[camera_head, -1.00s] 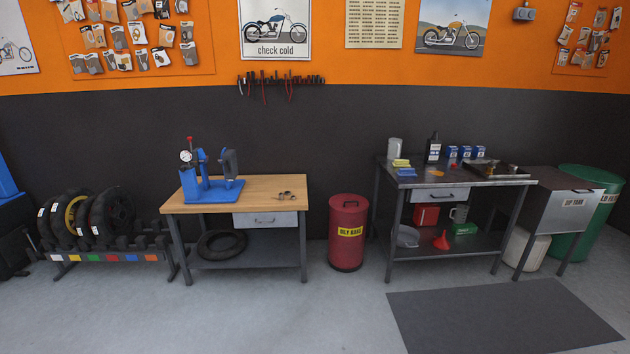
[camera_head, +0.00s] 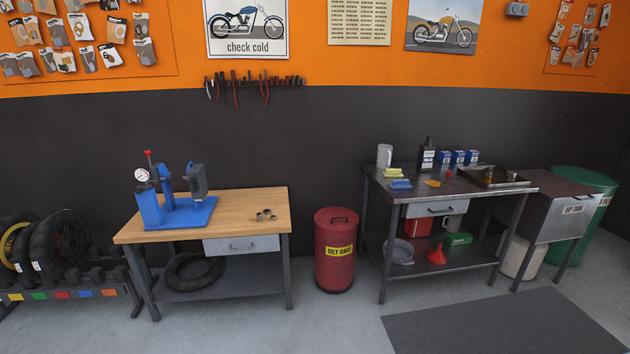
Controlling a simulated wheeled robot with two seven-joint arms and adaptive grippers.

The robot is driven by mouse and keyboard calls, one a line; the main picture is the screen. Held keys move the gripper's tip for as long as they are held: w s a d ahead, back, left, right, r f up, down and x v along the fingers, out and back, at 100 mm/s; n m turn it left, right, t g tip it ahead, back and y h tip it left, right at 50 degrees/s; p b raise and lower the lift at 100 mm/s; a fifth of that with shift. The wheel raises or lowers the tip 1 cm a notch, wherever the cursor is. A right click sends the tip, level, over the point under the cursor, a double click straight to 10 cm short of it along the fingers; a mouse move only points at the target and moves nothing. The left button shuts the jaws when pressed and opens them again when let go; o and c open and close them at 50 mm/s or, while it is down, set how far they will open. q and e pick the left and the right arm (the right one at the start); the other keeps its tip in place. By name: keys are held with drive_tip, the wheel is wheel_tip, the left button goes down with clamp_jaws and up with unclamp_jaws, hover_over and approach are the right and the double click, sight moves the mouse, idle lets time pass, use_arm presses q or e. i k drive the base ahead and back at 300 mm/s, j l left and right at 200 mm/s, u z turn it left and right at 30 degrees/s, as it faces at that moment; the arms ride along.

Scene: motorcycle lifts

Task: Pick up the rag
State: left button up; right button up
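On the steel workbench (camera_head: 452,194) at the right, a small blue folded cloth-like piece (camera_head: 400,184) lies near the left end of the top. A yellow piece (camera_head: 393,174) lies just behind it, and a flat orange piece (camera_head: 433,183) lies to its right. They are too small to tell for sure which is the rag. Neither of my grippers is in view.
A red bin (camera_head: 335,270) labelled for oily rags stands between the steel bench and a wooden-topped bench (camera_head: 265,205). Bottles, boxes and a tray (camera_head: 491,178) share the steel top. A dark mat (camera_head: 490,325) lies on open floor in front.

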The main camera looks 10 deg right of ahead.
sight(396, 184)
drive_tip(key=i+j+z, duration=0.1)
drive_tip(key=i+z, duration=0.2)
drive_tip(key=i, duration=0.5)
drive_tip(key=i+z, duration=0.6)
drive_tip(key=i, duration=0.25)
drive_tip(key=i+l, duration=0.15)
drive_tip(key=i, duration=0.35)
drive_tip(key=i+l, duration=0.2)
drive_tip(key=i, duration=0.3)
drive_tip(key=i+l+u, duration=0.35)
drive_tip(key=i+l, duration=0.4)
